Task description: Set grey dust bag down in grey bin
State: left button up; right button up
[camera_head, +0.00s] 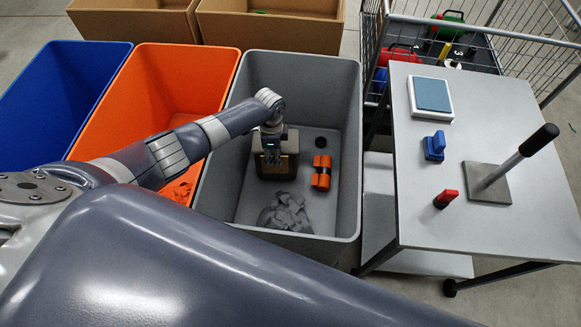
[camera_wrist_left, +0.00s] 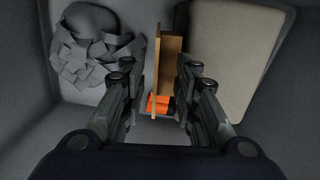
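The grey dust bag (camera_wrist_left: 232,48) is a beige-grey block with a tan card plate (camera_wrist_left: 164,62) on one side. In the head view the dust bag (camera_head: 278,170) is low inside the grey bin (camera_head: 346,205), at or near its floor, below my left gripper (camera_head: 273,150). In the left wrist view my left gripper (camera_wrist_left: 158,72) has its fingers apart, with the card plate between them. A gap shows between the left finger and the plate. The right finger overlaps the plate, and I cannot tell whether it touches. My right gripper is not in view.
The grey bin also holds grey scraps (camera_head: 285,213), orange cylinders (camera_head: 321,172) and a dark round piece (camera_head: 320,142). An orange bin (camera_head: 140,95) and a blue bin (camera_head: 60,90) stand left. A table (camera_head: 420,205) and wire cart (camera_head: 490,35) are right.

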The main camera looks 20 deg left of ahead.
pick_arm(q)
jog(key=shift+r, duration=0.1)
notch_tip(320, 180, up, 8)
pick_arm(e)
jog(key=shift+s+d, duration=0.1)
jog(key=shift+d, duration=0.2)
pick_arm(q)
jog(key=shift+w, duration=0.1)
